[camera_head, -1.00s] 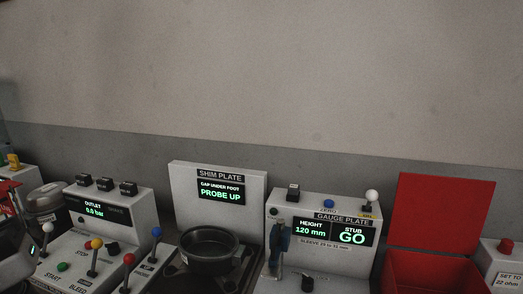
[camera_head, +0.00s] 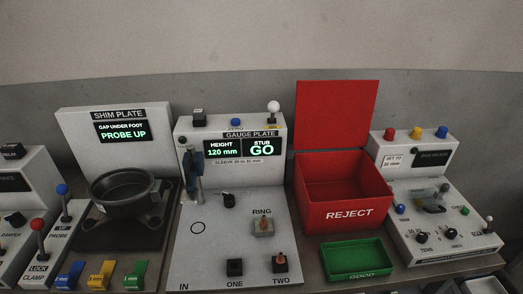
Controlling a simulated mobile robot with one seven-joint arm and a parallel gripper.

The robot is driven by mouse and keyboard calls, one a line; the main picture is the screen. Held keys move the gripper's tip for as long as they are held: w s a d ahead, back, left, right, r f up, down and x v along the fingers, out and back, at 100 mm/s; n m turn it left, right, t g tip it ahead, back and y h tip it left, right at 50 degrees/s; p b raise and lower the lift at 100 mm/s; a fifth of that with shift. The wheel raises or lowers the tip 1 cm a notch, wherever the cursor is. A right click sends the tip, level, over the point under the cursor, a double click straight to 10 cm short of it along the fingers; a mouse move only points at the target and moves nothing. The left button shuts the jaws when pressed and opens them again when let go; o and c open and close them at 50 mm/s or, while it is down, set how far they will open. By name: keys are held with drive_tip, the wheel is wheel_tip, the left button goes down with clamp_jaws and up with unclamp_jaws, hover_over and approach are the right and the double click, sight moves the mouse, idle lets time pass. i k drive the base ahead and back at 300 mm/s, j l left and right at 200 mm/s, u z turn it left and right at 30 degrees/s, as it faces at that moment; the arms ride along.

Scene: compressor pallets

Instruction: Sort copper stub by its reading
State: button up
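The gauge plate (camera_head: 212,255) stands in the middle of the bench. Its screen (camera_head: 239,148) reads HEIGHT 120 mm and STUB GO. A small copper-coloured piece (camera_head: 281,257) stands upright in the dark holder marked TWO. Another copper-brown piece (camera_head: 263,221) shows on the block marked RING; I cannot tell which is the stub. The holder marked ONE (camera_head: 235,266) looks empty. The blue gauge head (camera_head: 195,168) is at the plate's left. The open red REJECT box (camera_head: 347,212) and the green GOOD tray (camera_head: 357,265) are to the right. My gripper is not in view.
The shim plate (camera_head: 113,125) with a dark round pot (camera_head: 125,205) is at left; its screen reads PROBE UP. A white meter box (camera_head: 440,230) is at right. The REJECT lid stands raised.

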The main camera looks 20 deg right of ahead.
sight(264, 223)
drive_tip(key=j+z, duration=0.75)
drive_tip(key=k+j+z, duration=0.15)
drive_tip(key=j+z, duration=0.25)
drive_tip(key=i, duration=0.5)
